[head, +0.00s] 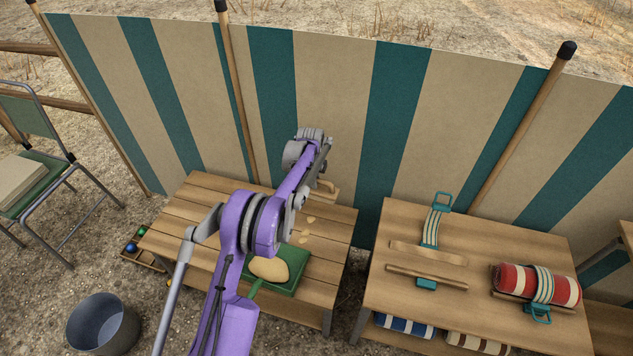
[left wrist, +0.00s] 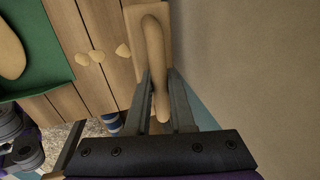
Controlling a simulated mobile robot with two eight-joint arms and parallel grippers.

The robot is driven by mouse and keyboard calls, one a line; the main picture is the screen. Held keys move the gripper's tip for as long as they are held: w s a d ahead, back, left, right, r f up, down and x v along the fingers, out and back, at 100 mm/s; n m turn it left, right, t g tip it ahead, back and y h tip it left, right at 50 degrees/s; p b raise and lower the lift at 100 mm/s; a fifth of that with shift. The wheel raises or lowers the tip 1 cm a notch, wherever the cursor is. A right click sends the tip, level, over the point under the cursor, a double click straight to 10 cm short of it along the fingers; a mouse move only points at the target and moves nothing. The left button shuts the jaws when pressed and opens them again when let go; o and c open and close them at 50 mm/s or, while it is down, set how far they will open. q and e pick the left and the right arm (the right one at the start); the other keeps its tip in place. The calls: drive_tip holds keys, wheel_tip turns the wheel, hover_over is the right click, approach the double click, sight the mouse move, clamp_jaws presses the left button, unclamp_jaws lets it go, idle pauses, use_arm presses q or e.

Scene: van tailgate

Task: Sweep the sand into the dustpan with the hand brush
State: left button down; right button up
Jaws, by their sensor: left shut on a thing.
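The hand brush (head: 328,188) is a pale wooden brush at the far right part of the left slatted table. My left gripper (head: 319,181) is shut on its handle; in the left wrist view the brush (left wrist: 150,15) runs between the two fingers (left wrist: 159,85). The green dustpan (head: 291,284) lies on the same table, partly hidden by my arm, and also shows in the left wrist view (left wrist: 50,75). A large mound of sand (head: 268,269) is in it. A few small sand heaps (head: 304,239) lie on the slats between dustpan and brush. My right gripper is not in view.
A striped windbreak (head: 330,90) stands close behind the tables. A second table (head: 390,300) at right holds straps and a red roll (head: 517,284). A metal bucket (head: 103,324) and a folding chair (head: 40,150) stand at left. A crate with balls (head: 143,252) is beside the table.

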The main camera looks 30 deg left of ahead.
use_arm(q)
drive_tip(key=shift+f+b, duration=1.8)
drive_tip(key=shift+f, duration=2.15)
drive_tip(key=shift+a+f+b, duration=0.1)
drive_tip(key=shift+f+b, duration=0.25)
drive_tip(key=shift+f, duration=0.25)
drive_tip(key=shift+s+a+r, duration=0.1)
drive_tip(key=shift+s+r, duration=0.05)
drive_tip(key=shift+s, duration=1.35)
drive_tip(key=shift+s+a+f, duration=0.1)
drive_tip(key=shift+s+a, duration=0.05)
drive_tip(key=shift+s, duration=1.7)
drive_tip(key=shift+s+a+f, duration=0.1)
drive_tip(key=shift+s, duration=1.7)
drive_tip(key=shift+s+a+r, duration=0.1)
drive_tip(key=shift+s, duration=1.5)
drive_tip(key=shift+s+a+r, duration=0.1)
drive_tip(key=shift+s, duration=1.5)
drive_tip(key=shift+r, duration=0.1)
